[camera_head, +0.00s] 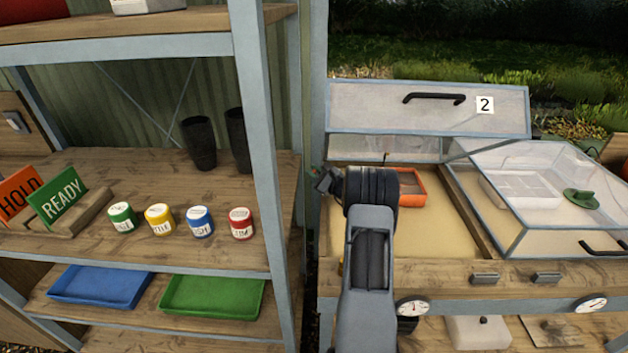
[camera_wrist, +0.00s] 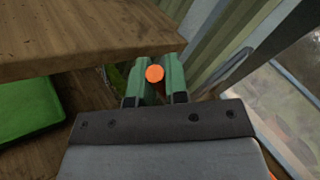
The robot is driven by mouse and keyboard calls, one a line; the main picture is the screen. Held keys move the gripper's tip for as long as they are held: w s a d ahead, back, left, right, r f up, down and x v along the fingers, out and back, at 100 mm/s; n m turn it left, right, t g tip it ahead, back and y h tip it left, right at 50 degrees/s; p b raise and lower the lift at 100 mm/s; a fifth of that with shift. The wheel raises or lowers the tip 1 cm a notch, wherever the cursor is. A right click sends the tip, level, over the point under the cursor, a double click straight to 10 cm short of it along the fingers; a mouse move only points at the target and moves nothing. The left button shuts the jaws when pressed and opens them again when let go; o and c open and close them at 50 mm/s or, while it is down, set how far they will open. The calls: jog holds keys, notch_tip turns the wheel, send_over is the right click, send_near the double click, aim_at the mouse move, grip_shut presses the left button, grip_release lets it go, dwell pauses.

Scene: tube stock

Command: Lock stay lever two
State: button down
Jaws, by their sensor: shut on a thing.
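My gripper (camera_wrist: 154,88) shows in the wrist view with its green fingers closed around an orange round-ended piece (camera_wrist: 154,73), which looks like the knob of the stay lever. The rest of the lever is hidden by the fingers. In the head view my gripper (camera_head: 323,180) is at the left side of the cold frame, partly covered by my own wrist; the lever cannot be made out there. The lid marked 2 (camera_head: 370,110) stands raised at the back of this frame, with a black handle (camera_head: 434,98).
A wooden shelf rack (camera_head: 262,150) stands close on the left, its edge near my gripper in the wrist view (camera_wrist: 110,58). An orange tray (camera_head: 412,199) sits inside the open frame. The neighbouring glazed lid (camera_head: 530,215) is lowered on the right.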

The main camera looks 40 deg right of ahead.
jog(key=shift+s+f+n+y+b, duration=0.15)
jog(key=shift+f+n+y+b, duration=0.25)
jog(key=shift+b, duration=0.65)
jog(key=shift+s+a+t+b, duration=0.1)
jog(key=shift+t+b, duration=0.2)
jog(key=shift+b, duration=0.05)
jog(key=shift+r, duration=0.15)
jog(key=c, duration=1.1)
grip_release()
jog(key=b+v, duration=0.1)
jog(key=v, duration=1.3)
jog(key=shift+a, duration=0.1)
jog(key=shift+r, duration=0.1)
